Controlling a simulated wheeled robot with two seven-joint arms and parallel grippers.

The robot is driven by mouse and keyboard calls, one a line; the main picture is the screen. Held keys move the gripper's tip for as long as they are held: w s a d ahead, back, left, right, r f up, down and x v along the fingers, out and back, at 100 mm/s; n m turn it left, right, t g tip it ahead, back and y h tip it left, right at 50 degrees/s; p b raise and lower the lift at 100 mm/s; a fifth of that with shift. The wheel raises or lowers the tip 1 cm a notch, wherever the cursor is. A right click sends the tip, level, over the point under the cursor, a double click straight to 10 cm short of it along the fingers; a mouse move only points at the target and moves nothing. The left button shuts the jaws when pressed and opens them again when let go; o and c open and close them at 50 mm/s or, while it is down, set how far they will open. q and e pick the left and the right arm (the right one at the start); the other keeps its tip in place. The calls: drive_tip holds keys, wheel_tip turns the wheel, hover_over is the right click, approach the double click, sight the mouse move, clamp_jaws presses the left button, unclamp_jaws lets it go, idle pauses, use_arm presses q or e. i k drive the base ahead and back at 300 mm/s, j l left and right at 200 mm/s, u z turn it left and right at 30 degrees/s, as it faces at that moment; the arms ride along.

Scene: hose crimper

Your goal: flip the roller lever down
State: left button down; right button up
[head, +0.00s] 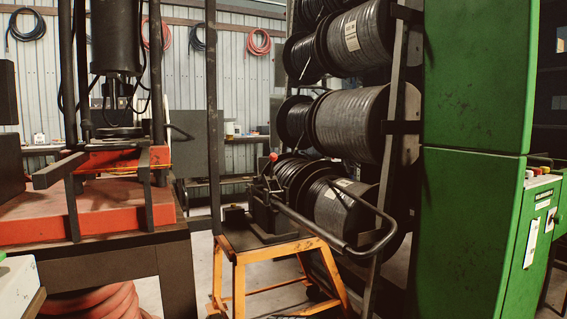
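A black device (268,213) stands on top of an orange stand (268,249) in the middle of the head view. A short lever with a red knob (273,157) sticks up from it. A long black bar handle (335,235) reaches from the device to the lower right and bends back in a loop. I cannot tell for certain which of these is the roller lever. Neither of my grippers shows in the view.
A rack of large hose reels (347,123) stands close behind the device. A green cabinet (474,80) is on the right. A red and black press (100,215) on a dark table fills the left. Coiled red hose (95,303) lies under it. Some floor shows around the stand.

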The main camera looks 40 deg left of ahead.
sight(271, 180)
drive_tip(key=i+u, duration=0.45)
drive_tip(key=i+l+u, duration=0.15)
drive_tip(key=i+u, duration=0.3)
drive_tip(key=i+l+u, duration=0.25)
drive_tip(key=u, duration=0.25)
drive_tip(key=i+l+u, duration=0.3)
drive_tip(key=l+u, duration=0.15)
